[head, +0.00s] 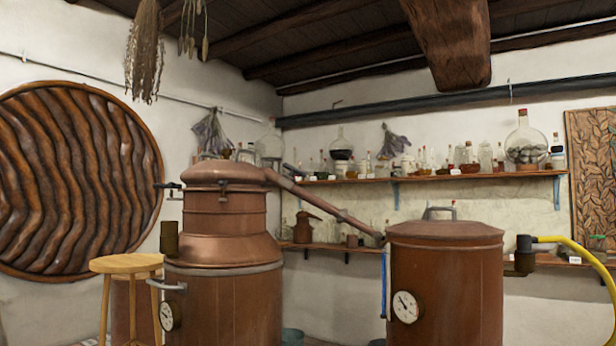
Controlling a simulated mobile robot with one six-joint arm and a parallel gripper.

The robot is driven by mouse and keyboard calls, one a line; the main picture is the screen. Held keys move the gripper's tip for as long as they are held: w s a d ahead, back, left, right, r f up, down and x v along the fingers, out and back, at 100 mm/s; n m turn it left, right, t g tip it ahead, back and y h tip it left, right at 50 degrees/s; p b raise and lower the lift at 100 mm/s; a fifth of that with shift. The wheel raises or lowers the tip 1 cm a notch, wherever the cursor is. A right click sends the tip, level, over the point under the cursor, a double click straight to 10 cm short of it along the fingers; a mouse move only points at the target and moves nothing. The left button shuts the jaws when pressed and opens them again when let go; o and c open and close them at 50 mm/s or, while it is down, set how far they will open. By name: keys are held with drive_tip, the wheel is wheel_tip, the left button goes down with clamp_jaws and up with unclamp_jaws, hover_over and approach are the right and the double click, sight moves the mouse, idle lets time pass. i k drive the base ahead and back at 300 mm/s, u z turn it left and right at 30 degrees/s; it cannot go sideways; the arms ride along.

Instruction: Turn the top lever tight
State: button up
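The copper still (222,230) stands left of centre, with a domed lid and a pipe sloping down to the right. A small dark lever or clamp (172,187) juts out from the left of its upper rim. A second small fitting (223,190) sits on the front of that rim. Lower down, a grey handle (168,285) sticks out to the left. I cannot tell which of these is the top lever, nor whether any is tight. My gripper is not in view.
A copper vessel (446,265) with a gauge stands at the right, with a yellow hose (580,246) beside it. A wooden stool (126,263) is left of the still. Shelves (430,178) of glassware line the back wall. Dried plants (145,50) hang at upper left.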

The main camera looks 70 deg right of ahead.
sight(294, 171)
drive_tip(key=u, duration=0.35)
drive_tip(key=k, duration=1.15)
drive_tip(key=z, duration=0.7)
